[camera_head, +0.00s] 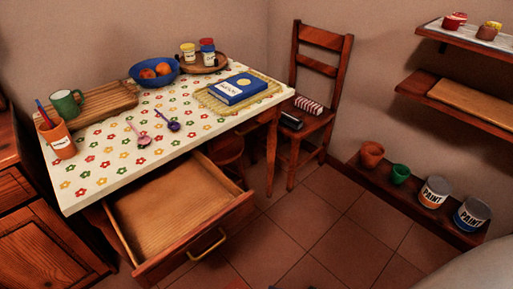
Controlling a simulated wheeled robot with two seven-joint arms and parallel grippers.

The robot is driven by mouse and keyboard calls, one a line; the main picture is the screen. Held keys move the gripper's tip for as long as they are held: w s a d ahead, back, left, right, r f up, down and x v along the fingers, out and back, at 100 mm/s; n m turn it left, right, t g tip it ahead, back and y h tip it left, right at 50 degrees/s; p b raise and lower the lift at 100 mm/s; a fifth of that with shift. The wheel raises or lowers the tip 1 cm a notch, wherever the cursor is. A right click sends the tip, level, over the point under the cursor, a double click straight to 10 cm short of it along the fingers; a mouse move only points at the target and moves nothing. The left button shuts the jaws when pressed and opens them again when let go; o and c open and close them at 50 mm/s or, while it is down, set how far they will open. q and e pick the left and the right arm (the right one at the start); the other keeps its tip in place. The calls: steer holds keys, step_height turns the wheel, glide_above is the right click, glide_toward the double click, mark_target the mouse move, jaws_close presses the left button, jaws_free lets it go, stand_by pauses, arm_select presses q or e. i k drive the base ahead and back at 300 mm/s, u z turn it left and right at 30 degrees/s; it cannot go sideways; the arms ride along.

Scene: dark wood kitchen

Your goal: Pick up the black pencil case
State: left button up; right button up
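A small black case (291,121), which looks like the pencil case, lies on the seat of the wooden chair (318,121) to the right of the table. It is near the seat's front left edge. A red-and-white striped item (308,105) lies just behind it on the same seat. Neither of my grippers is in view.
The flower-patterned table (105,160) holds a blue bowl (140,72), a blue book (238,88), two spoons, mugs and jars. Its drawer (170,212) is pulled open and empty. Paint cans (434,192) and pots stand on a low shelf at right. The tiled floor (335,220) between is clear.

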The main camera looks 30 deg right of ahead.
mark_target(293, 121)
steer(key=k, duration=1.15)
steer(key=z, duration=0.8)
steer(key=i, duration=0.55)
steer(key=z, duration=0.85)
steer(key=i, duration=1.6)
steer(key=u, duration=0.9)
steer(key=i, duration=1.05)
steer(key=u, duration=1.05)
steer(key=i, duration=0.55)
steer(key=u, duration=0.05)
